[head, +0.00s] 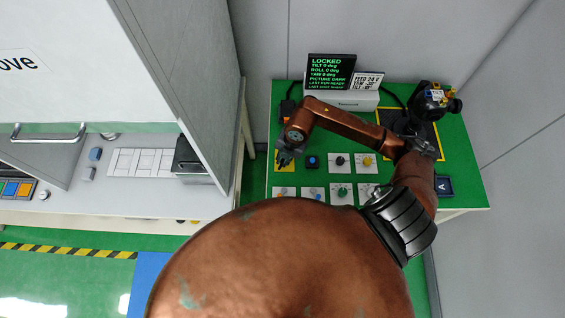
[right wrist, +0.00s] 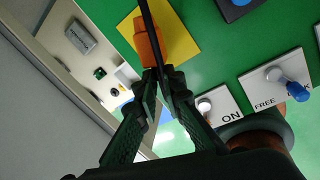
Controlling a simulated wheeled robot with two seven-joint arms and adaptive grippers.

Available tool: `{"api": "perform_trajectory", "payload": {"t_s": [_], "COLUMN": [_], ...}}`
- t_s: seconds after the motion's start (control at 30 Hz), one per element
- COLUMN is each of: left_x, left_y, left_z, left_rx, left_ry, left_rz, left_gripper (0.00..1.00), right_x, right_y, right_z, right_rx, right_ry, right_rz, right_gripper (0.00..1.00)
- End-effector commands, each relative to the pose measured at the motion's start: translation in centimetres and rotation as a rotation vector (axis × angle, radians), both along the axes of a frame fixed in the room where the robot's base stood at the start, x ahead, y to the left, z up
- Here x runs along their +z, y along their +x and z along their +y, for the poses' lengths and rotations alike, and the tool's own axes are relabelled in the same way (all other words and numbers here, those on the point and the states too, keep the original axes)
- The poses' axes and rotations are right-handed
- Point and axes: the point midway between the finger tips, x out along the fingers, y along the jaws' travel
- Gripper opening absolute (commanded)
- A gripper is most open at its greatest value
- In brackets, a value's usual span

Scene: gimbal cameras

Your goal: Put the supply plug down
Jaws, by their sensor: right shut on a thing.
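My right gripper (head: 285,158) is shut at the left edge of the green table, over a yellow square (head: 291,167). In the right wrist view its fingertips (right wrist: 158,78) close on an orange plug (right wrist: 146,42) with a black cable or strip running over it. The plug shows over or on the yellow square (right wrist: 182,42); I cannot tell whether it touches it. In the head view the gripper hides the plug. My left gripper is not in view.
Several knob and switch plates, one a green knob (head: 342,191), line the table's front and middle. A black screen (head: 331,71) reading LOCKED stands at the back. A camera-like device (head: 432,98) stands at the back right. A grey cabinet wall (head: 190,80) rises left of the table.

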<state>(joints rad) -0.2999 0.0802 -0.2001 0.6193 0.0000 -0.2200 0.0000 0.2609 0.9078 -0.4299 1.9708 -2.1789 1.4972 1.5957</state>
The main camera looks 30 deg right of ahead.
Motion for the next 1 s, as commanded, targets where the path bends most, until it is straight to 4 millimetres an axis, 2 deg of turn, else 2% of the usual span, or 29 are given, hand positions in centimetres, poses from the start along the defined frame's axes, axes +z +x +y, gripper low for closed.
{"api": "perform_trajectory", "payload": {"t_s": [0.1, 0.3, 0.67, 0.7, 0.9, 1.0], "left_x": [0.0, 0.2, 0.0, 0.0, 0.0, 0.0], "left_y": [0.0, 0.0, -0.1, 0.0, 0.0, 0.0], "left_z": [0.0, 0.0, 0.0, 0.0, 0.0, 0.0], "left_rx": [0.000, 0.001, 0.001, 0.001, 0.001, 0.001], "left_ry": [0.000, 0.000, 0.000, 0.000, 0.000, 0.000], "left_rz": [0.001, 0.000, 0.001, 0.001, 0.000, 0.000], "left_gripper": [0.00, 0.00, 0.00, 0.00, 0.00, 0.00], "right_x": [-0.8, -3.4, -4.0, -3.9, -3.9, -3.9], "right_y": [0.6, 0.4, 0.4, 0.5, 0.5, 0.5], "right_z": [-0.1, -0.1, -0.1, -0.1, -0.1, -0.1], "right_rx": [-0.002, -0.002, 0.000, 0.000, 0.000, 0.000], "right_ry": [0.000, 0.000, -0.001, -0.001, -0.001, -0.001], "right_rz": [0.002, 0.002, 0.000, 0.000, 0.000, 0.000], "right_gripper": [0.00, 0.00, 0.00, 0.11, 0.25, 0.26]}}
